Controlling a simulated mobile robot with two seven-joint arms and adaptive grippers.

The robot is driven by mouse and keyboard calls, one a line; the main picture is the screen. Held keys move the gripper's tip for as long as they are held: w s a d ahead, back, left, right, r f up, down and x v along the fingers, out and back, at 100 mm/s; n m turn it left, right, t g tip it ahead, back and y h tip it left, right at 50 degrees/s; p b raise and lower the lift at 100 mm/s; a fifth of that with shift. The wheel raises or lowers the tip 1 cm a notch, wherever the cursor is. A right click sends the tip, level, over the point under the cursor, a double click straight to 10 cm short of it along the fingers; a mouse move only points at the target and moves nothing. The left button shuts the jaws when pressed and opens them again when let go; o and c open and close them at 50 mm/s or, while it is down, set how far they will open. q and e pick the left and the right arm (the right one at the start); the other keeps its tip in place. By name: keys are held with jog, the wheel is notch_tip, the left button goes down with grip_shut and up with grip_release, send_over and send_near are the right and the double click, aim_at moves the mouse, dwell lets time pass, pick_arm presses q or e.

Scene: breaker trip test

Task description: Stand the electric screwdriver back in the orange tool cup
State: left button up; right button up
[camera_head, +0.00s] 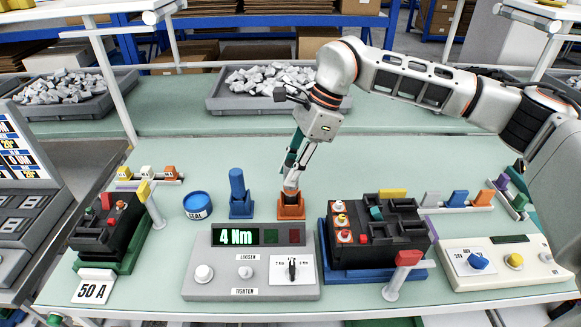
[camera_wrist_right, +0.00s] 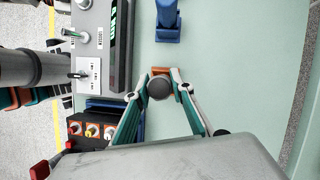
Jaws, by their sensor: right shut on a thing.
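The orange tool cup (camera_head: 291,212) stands on the green bench behind the torque box. My right gripper (camera_head: 291,183) points down directly above it and is shut on the electric screwdriver. In the wrist view the screwdriver's dark round end (camera_wrist_right: 159,88) lies between the fingertips of the right gripper (camera_wrist_right: 161,84), with the orange cup (camera_wrist_right: 160,71) partly hidden behind it. The screwdriver looks upright and in line with the cup. The fingers hide most of it, so I cannot tell how deep its lower end sits. My left gripper is not in view.
A blue tool in a blue holder (camera_head: 240,208) stands just left of the cup, near a blue SEAL tin (camera_head: 197,205). The grey box reading 4 Nm (camera_head: 215,265) is in front. A black breaker (camera_head: 395,245) on a blue base is close on the right. Clear bench lies behind.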

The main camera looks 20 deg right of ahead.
jog(key=shift+f, duration=0.45)
jog(key=o, duration=1.2)
jog(key=shift+f, duration=0.1)
jog(key=v, duration=1.2)
